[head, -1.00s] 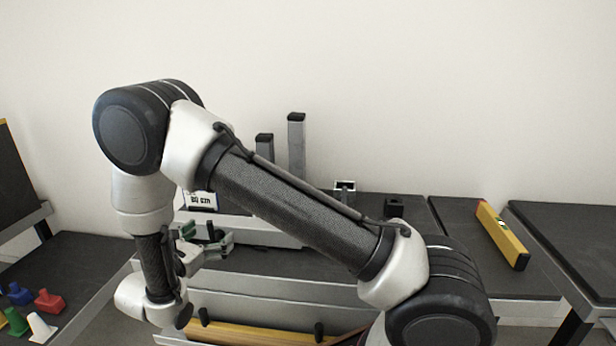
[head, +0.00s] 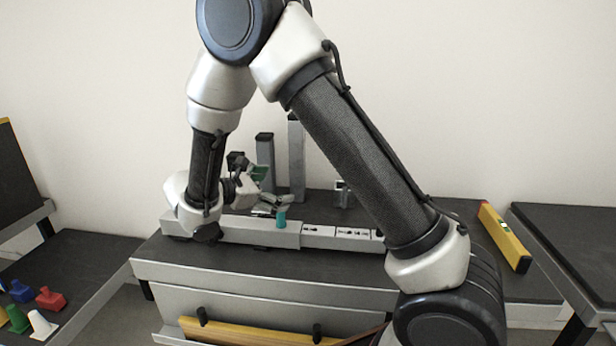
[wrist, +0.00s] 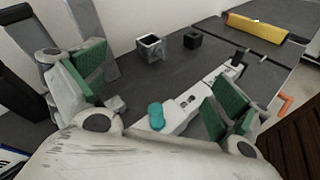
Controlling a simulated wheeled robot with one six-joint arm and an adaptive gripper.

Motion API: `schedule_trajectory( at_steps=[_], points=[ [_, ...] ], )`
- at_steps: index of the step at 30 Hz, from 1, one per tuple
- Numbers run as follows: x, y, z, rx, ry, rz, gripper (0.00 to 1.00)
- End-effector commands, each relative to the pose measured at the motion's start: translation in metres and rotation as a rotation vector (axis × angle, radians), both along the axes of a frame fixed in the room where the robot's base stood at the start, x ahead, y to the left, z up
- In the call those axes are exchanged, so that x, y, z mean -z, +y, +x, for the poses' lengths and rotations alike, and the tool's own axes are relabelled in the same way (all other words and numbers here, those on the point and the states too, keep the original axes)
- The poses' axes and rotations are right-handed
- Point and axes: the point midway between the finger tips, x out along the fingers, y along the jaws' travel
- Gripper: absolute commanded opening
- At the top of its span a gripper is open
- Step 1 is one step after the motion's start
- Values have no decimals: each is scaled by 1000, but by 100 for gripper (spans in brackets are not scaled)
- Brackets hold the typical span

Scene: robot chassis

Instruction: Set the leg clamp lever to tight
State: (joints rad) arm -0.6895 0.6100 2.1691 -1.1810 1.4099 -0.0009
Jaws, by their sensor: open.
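My gripper (head: 267,188) is open and empty above the grey rail on the bench; its two green-padded fingers also show in the wrist view (wrist: 155,90). A teal rounded knob or lever end (head: 281,216) stands up from the rail, just below my gripper. In the wrist view the teal piece (wrist: 156,114) lies between and beyond the spread fingers, apart from both pads. An orange bent handle (wrist: 285,106) shows past the right finger. I cannot tell which of these is the leg clamp lever, or its setting.
The rail (head: 235,232) has small pictogram labels (head: 340,232) to the right. Two upright grey posts (head: 297,160) stand behind my gripper. A yellow level (head: 504,236) lies at right. Coloured pieces (head: 50,298) sit on the left table.

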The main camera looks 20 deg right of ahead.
Motion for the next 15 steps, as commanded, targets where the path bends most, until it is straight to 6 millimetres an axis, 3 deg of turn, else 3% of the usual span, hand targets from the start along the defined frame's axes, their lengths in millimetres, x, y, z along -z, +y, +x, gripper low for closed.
schedule_trajectory(
  at_steps=[6,15],
  points=[
    [-21,-30,-13,102,-27,84,99],
    [-34,-50,-25,176,-47,149,99]
  ],
)
